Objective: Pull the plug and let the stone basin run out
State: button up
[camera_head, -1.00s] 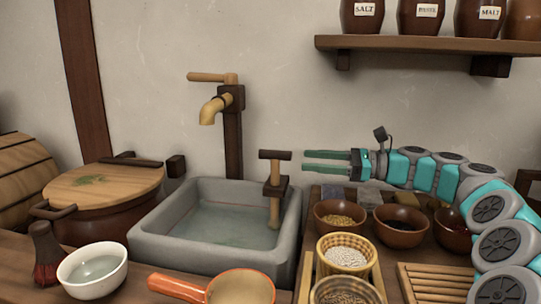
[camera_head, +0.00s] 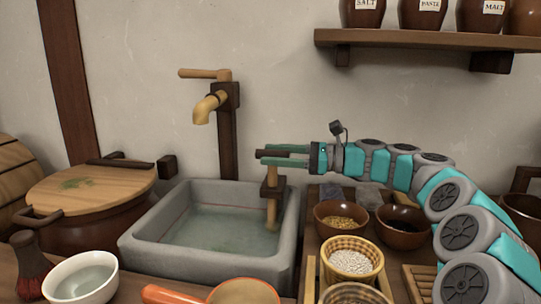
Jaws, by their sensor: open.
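The grey stone basin (camera_head: 207,263) stands on the counter with water (camera_head: 215,228) in it. A wooden plug (camera_head: 272,206) with an upright shaft and a dark crossbar handle stands at the basin's right side, its lower end in the water. My gripper (camera_head: 268,155) reaches in from the right. Its jaws are open, with the plug's crossbar between the two teal fingers. Whether the fingers touch the bar I cannot tell.
A wooden tap (camera_head: 211,107) rises behind the basin. A lidded pot (camera_head: 92,188) stands left, a white bowl (camera_head: 80,281) front left. A shelf (camera_head: 420,39) with jars hangs above my arm.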

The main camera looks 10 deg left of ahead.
jog(key=shift+a, duration=0.6)
grip_shut()
dwell(1.0)
